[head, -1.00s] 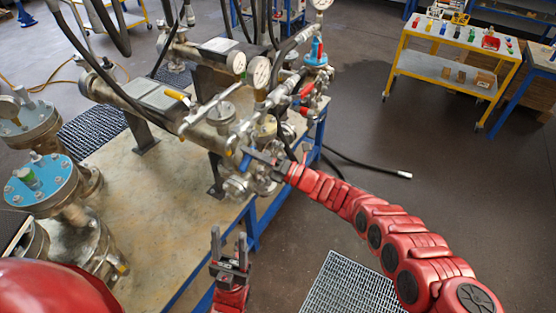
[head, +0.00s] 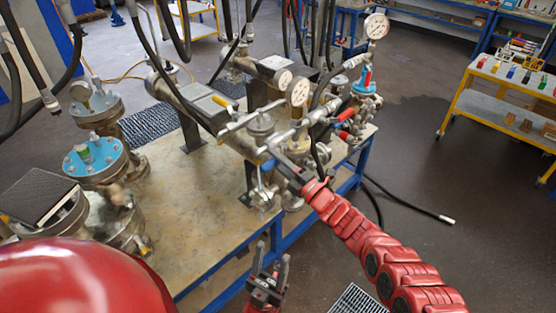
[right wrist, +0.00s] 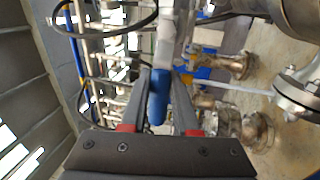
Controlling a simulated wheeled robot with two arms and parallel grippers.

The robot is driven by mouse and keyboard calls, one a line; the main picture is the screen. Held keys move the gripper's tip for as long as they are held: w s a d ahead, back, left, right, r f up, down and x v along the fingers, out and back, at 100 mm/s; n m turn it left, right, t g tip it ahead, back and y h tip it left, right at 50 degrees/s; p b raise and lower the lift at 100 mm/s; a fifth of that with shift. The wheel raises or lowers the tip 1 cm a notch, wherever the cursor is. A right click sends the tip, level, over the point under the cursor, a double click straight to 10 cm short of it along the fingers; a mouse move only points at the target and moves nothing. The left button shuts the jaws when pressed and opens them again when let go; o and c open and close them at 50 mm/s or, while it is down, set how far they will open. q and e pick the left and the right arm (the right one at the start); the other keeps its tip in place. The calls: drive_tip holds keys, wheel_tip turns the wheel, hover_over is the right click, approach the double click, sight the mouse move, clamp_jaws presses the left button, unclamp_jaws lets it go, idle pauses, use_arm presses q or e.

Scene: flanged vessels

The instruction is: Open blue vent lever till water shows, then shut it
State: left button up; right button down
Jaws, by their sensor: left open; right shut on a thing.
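The blue vent lever (head: 268,166) sits low on the near side of the pipework, partly covered by my right gripper in the head view. In the right wrist view the blue lever (right wrist: 157,103) lies between the two grey fingers. My right gripper (head: 280,168) is shut on it; its fingers also show in the right wrist view (right wrist: 160,90). My left gripper (head: 270,266) is open and empty, upright in front of the bench's near edge, below the pipework. I cannot see any water at the vent.
A black hose (head: 410,207) lies on the floor at right. A yellow trolley (head: 510,105) stands beyond.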

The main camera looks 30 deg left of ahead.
drive_tip(key=shift+w+r, duration=0.1)
drive_tip(key=shift+r, duration=0.05)
drive_tip(key=c, duration=0.7)
unclamp_jaws()
drive_tip(key=shift+o, duration=0.2)
drive_tip(key=shift+d, duration=0.1)
drive_tip(key=v, duration=1.7)
drive_tip(key=shift+f, duration=0.25)
